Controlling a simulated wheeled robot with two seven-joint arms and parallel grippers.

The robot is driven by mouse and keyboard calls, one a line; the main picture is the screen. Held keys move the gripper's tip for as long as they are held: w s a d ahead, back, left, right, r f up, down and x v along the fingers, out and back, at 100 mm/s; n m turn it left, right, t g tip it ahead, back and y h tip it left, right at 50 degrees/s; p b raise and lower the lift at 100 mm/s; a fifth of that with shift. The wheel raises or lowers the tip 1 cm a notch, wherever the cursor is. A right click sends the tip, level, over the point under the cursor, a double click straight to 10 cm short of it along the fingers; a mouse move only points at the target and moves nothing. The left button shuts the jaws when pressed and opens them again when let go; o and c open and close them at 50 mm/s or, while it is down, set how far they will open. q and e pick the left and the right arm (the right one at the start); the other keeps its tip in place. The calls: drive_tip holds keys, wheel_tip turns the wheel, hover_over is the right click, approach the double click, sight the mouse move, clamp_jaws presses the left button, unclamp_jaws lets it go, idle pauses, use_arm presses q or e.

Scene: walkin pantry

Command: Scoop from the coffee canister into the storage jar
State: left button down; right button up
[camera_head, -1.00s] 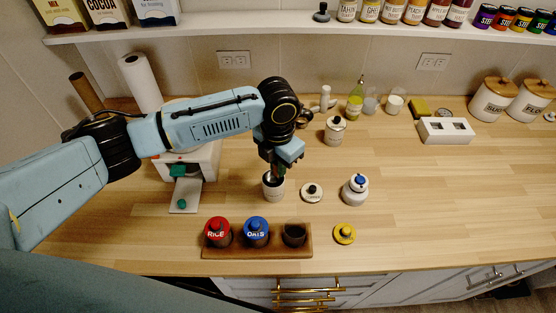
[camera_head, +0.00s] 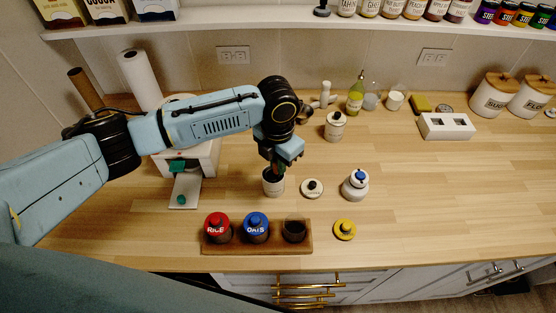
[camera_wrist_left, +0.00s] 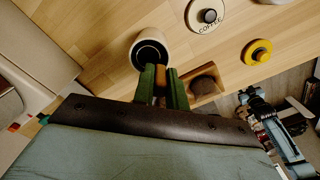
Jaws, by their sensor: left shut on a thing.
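The coffee canister (camera_head: 273,187) is a white open pot with a dark inside; it also shows in the left wrist view (camera_wrist_left: 150,48). Its COFFEE lid (camera_head: 312,188) lies on the counter to its right. My left gripper (camera_head: 276,168) is directly above the canister mouth, pointing down. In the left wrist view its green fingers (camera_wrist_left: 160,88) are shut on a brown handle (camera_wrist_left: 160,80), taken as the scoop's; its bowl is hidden. The open storage jar (camera_head: 294,231), dark inside, stands at the right end of a wooden rack. My right gripper is not seen.
Red RICE (camera_head: 217,228) and blue OATS (camera_head: 256,229) jars share the rack (camera_head: 275,250). A yellow lid (camera_head: 344,230) lies right of it. A white jar with a blue knob (camera_head: 355,186) stands right of the coffee lid.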

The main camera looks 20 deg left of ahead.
use_arm(q)
drive_tip(key=shift+f, duration=0.5)
idle(0.4)
drive_tip(key=shift+r, duration=0.15)
idle(0.6)
wheel_tip(320, 180, up, 5)
drive_tip(key=p, duration=0.5)
drive_tip(key=shift+r+p, duration=0.35)
drive_tip(key=shift+r, duration=0.8)
